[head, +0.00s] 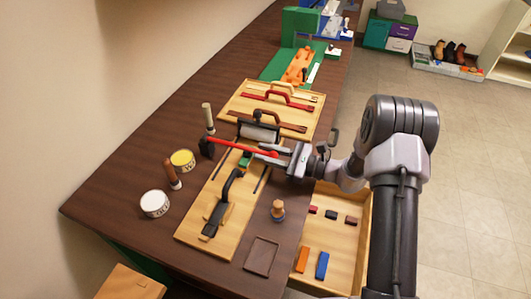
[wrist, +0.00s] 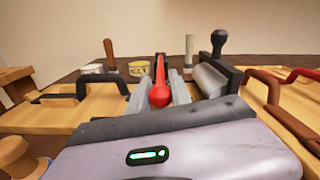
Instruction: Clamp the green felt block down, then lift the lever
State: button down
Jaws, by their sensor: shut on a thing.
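A red lever (head: 235,149) with a ball knob at its near end runs across the wooden board on the bench, from a black bracket at its far left end. My gripper (head: 271,154) is shut on the lever by its red knob, which shows between the fingers in the wrist view (wrist: 160,96). A small green patch, seemingly the green felt block (head: 245,161), lies under the lever, partly hidden by it and my gripper. I cannot tell whether anything presses on it. A black-handled clamp (head: 228,188) sits nearer on the same board.
A grey roller in a black frame (head: 259,132) stands close behind my gripper. A yellow tin (head: 183,160), white tin (head: 154,204) and wooden-handled tool (head: 172,175) stand left. A wooden peg (head: 278,210) and open drawer (head: 335,232) are at the right.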

jog(key=shift+r, duration=0.1)
jog(key=r+h+p, duration=0.1)
jog(key=r+p, duration=0.1)
jog(key=p, duration=0.1)
jog(key=r+g+h+p, duration=0.1)
jog(key=r+p, duration=0.2)
jog(key=p, duration=0.1)
jog(key=a+r+h+p, duration=0.1)
jog(key=r+p, duration=0.1)
jog(key=p, duration=0.1)
jog(key=shift+w+r+p, duration=0.2)
jog(key=shift+p, duration=0.1)
jog(key=w+a+r+g+h+p, duration=0.1)
jog(key=w+a+r+h+p, duration=0.2)
jog(key=a+r+p, duration=0.3)
jog(key=w+a+r+g+h+p, duration=0.2)
jog(key=a+p, duration=0.6)
jog(key=p, duration=0.8)
jog(key=shift+w+a+r+h, duration=0.4)
jog(key=shift+r+h, duration=0.7)
jog(key=shift+r, duration=0.8)
